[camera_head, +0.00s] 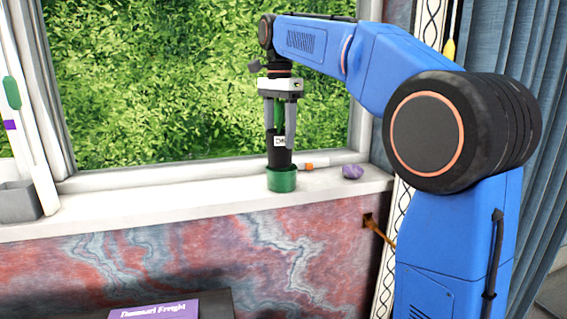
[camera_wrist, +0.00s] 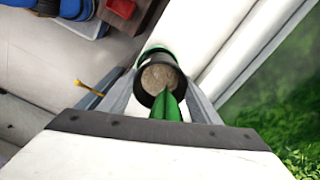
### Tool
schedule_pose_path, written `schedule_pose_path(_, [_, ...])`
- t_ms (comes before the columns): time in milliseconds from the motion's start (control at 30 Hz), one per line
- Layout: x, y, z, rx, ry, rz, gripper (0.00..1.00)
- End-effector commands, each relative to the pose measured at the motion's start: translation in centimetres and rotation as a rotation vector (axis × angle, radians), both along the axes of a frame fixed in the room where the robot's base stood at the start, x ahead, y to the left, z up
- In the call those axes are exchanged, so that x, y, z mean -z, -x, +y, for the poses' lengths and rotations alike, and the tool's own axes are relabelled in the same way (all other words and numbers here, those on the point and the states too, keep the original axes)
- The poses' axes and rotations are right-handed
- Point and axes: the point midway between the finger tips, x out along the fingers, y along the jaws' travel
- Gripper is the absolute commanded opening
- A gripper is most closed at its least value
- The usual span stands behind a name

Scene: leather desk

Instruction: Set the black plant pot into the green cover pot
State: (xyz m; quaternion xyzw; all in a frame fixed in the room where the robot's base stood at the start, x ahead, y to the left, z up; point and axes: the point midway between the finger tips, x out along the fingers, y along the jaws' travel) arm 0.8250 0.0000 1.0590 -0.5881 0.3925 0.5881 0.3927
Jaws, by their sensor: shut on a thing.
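The black plant pot (camera_head: 277,155) carries a small white label and a green plant (camera_head: 279,117). My gripper (camera_head: 279,138) points down and is shut on this pot, which looks upright. The green cover pot (camera_head: 282,181) stands on the white windowsill directly under it. The black pot's lower end meets the cover pot's rim in the head view; I cannot tell whether it is inside or just above. In the wrist view the black pot (camera_wrist: 141,88) shows brown soil from above, and a green rim (camera_wrist: 152,50) shows beyond it, mostly hidden.
On the sill (camera_head: 110,215), a white and orange marker-like item (camera_head: 313,164) lies close right of the cover pot, with a purple lump (camera_head: 352,171) farther right. A grey box (camera_head: 18,200) stands at far left. The window frame is behind; the sill's left stretch is clear.

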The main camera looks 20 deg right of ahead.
Motion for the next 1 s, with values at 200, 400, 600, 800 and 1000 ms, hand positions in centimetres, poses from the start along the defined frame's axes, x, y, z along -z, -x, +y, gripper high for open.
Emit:
schedule_pose_path(200, [1.9,0.0,0.0,0.000,0.000,0.001,0.05])
schedule_pose_path(400, [4.4,0.0,0.0,0.000,-0.001,0.001,0.05])
schedule_pose_path(600, [5.9,0.0,0.0,0.000,-0.001,-0.001,0.05])
schedule_pose_path(800, [5.9,0.0,0.0,-0.001,-0.001,-0.002,0.05])
schedule_pose_path(1000, [6.2,0.0,0.0,-0.001,0.000,-0.001,0.64])
